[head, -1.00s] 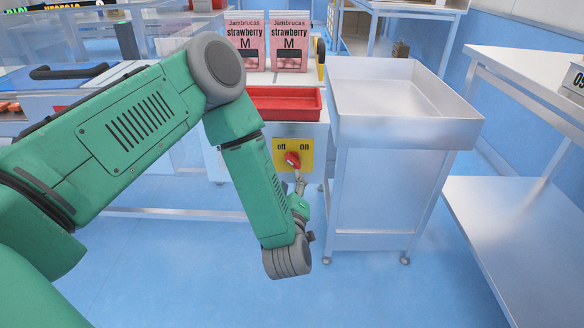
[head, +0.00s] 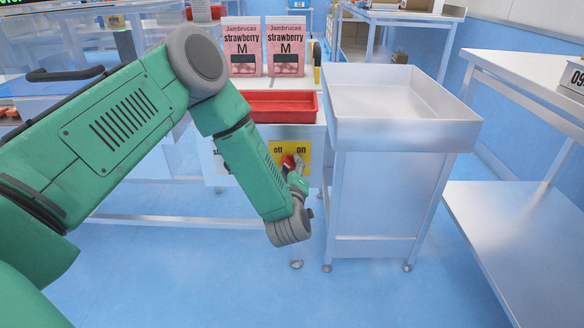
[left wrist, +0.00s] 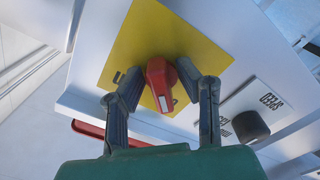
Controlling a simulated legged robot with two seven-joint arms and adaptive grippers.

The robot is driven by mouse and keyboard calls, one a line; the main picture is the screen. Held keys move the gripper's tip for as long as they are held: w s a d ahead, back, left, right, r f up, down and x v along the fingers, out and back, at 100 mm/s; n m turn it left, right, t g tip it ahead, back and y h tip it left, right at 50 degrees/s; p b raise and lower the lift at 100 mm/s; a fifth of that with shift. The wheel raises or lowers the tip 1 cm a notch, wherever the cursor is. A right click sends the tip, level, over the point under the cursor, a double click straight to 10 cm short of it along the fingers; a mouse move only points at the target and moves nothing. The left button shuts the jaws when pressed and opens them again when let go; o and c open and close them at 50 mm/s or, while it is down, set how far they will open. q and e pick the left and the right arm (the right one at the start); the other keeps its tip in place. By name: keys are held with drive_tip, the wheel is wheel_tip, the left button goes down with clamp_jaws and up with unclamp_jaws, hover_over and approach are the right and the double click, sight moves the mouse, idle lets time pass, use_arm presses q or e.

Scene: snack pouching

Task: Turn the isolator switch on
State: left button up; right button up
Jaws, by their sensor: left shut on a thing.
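The isolator switch is a red knob (head: 287,161) on a yellow plate (head: 305,150) marked "off" at left and "on" at right. The plate is on the front of the machine below the red tray. My left gripper (head: 297,166) is at the knob and shut on it. In the left wrist view the red knob (left wrist: 161,85) lies between the two dark fingers of my left gripper (left wrist: 161,94), over the yellow plate (left wrist: 150,35). The gripper partly hides the knob in the head view, so its exact angle is hard to tell. My right gripper is not in view.
A red tray (head: 275,117) sits above the switch, with two strawberry pouches (head: 243,48) behind it. A steel table (head: 400,135) stands close at the right. In the left wrist view a black knob (left wrist: 250,126) sits beside a "SPEED" label. Blue floor is open in front.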

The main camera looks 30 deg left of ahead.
use_arm(q)
drive_tip(key=shift+m+p, duration=0.3)
drive_tip(key=shift+p, duration=0.05)
drive_tip(key=m+p, duration=0.3)
drive_tip(key=shift+s+m, duration=0.1)
drive_tip(key=shift+m, duration=0.2)
drive_tip(key=m+p, duration=0.2)
drive_tip(key=shift+f+m, duration=0.1)
drive_tip(key=shift+m, duration=0.3)
drive_tip(key=m+p, duration=0.1)
drive_tip(key=m, duration=0.1)
drive_tip(key=shift+s+a+f+m+p, duration=0.1)
drive_tip(key=shift+m+p, duration=0.3)
drive_tip(key=m+p, duration=0.1)
drive_tip(key=m, duration=0.3)
drive_tip(key=shift+a+p, duration=0.1)
drive_tip(key=shift+p, duration=0.2)
drive_tip(key=shift+s+f+m+p, duration=0.15)
drive_tip(key=shift+m+p, duration=0.15)
drive_tip(key=shift+m, duration=1.8)
